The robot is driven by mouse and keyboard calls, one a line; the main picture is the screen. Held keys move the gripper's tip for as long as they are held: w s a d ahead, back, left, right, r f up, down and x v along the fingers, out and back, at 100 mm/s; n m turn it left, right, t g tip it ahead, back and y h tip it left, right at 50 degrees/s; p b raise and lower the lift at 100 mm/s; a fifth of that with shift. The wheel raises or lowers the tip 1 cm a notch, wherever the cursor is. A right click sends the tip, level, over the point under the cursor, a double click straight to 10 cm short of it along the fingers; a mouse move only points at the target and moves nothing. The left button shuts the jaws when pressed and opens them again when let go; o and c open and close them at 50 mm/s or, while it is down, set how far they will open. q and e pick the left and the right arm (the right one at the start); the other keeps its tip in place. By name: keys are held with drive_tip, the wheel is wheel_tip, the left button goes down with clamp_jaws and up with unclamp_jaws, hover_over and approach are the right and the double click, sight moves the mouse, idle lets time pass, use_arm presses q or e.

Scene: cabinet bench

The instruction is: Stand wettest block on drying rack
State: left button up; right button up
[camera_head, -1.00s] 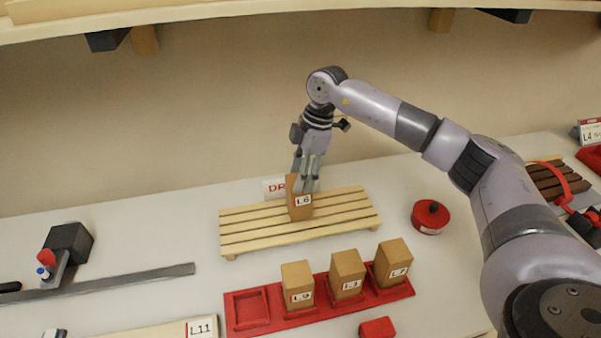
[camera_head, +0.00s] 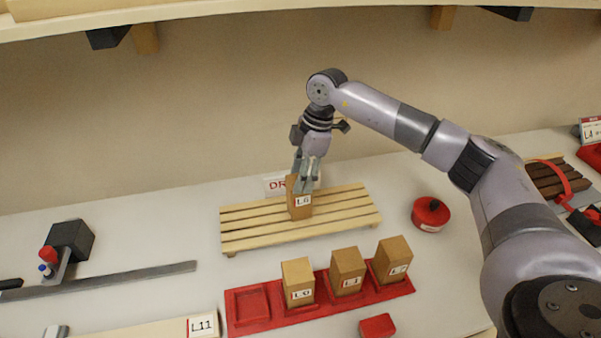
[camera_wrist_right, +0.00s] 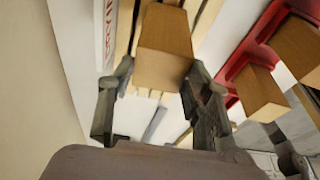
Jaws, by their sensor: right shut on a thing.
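A wooden block labelled L6 (camera_head: 299,207) stands upright on the slatted wooden drying rack (camera_head: 350,206). My right gripper (camera_head: 306,184) is over the block from above, with its fingers shut on the block's upper part. In the right wrist view the block (camera_wrist_right: 165,45) sits between the two fingers (camera_wrist_right: 158,80), with the rack slats behind it. Three similar blocks, the left one (camera_head: 298,283), the middle one (camera_head: 347,272) and the right one (camera_head: 392,260), stand in a red tray (camera_head: 250,307); its left slot is empty. My left gripper is not in view.
A partly hidden sign (camera_head: 275,186) stands behind the rack. A round red container (camera_head: 430,214) is to the rack's right. A dark block (camera_head: 72,240) and a long metal bar (camera_head: 130,279) lie at left. A small red block (camera_head: 377,326) lies in front of the tray. A shelf (camera_head: 200,14) hangs above.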

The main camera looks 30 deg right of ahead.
drive_tip(key=o, duration=1.2)
drive_tip(key=shift+c, duration=0.5)
drive_tip(key=shift+r, duration=0.15)
wheel_tip(320, 180, up, 10)
drive_tip(key=p, duration=0.8)
drive_tip(key=shift+s+f, duration=0.1)
drive_tip(key=shift+f, duration=0.1)
